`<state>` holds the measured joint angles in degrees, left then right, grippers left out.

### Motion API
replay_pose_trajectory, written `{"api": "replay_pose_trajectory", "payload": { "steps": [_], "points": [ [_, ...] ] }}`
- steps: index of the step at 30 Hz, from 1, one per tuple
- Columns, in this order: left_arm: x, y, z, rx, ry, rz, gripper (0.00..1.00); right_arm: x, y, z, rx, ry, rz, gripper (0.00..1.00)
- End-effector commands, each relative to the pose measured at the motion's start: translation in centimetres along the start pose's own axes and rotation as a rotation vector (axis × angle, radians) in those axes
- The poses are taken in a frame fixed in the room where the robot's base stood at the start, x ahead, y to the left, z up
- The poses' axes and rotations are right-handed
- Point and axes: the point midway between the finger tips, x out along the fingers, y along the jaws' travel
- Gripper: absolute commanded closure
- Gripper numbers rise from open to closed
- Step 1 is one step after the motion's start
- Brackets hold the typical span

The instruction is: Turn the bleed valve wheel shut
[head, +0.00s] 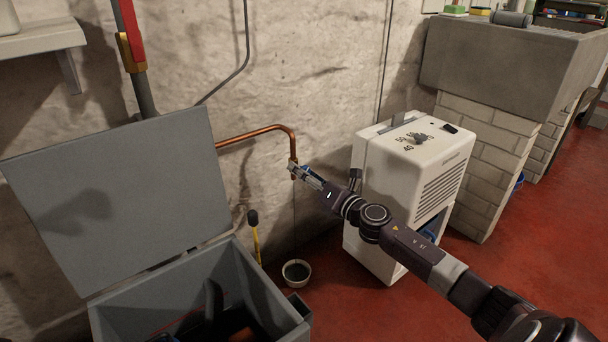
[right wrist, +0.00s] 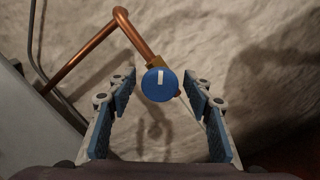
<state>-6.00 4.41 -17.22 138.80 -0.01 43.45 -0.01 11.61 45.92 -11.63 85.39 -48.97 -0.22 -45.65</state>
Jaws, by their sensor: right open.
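The bleed valve wheel (right wrist: 159,85) is a round blue knob with a white mark, on a brass fitting at the end of a copper pipe. In the right wrist view the white mark points up. My right gripper (right wrist: 160,92) is open, with one finger on each side of the wheel and a gap on both sides. In the head view my right gripper (head: 294,170) is at the lower end of the copper pipe (head: 262,132) and hides most of the wheel there. My left gripper is not in view.
A grey chest (head: 262,285) with its lid (head: 130,195) raised stands left of the pipe. A small bucket (head: 296,272) sits on the red floor below the valve. A white dehumidifier-like unit (head: 395,165) stands right, close to my right arm. A rough wall is behind.

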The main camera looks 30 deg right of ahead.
Motion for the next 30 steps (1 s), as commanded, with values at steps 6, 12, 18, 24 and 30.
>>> {"api": "replay_pose_trajectory", "payload": {
  "steps": [6,12,18,24,30],
  "points": [
    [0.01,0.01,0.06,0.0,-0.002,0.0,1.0,0.14,-0.05,-0.05,0.0,0.001,-0.001,0.53],
    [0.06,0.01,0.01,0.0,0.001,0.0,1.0,0.13,-0.03,-0.04,0.0,0.001,-0.001,0.66],
    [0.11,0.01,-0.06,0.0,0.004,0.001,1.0,0.12,-0.04,-0.03,0.0,0.001,-0.001,0.88],
    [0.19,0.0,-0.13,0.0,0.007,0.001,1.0,0.12,-0.03,-0.02,0.006,0.001,-0.001,0.94],
    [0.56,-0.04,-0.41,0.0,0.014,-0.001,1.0,0.12,0.02,0.09,0.058,0.0,-0.001,0.94]
  ]
}}
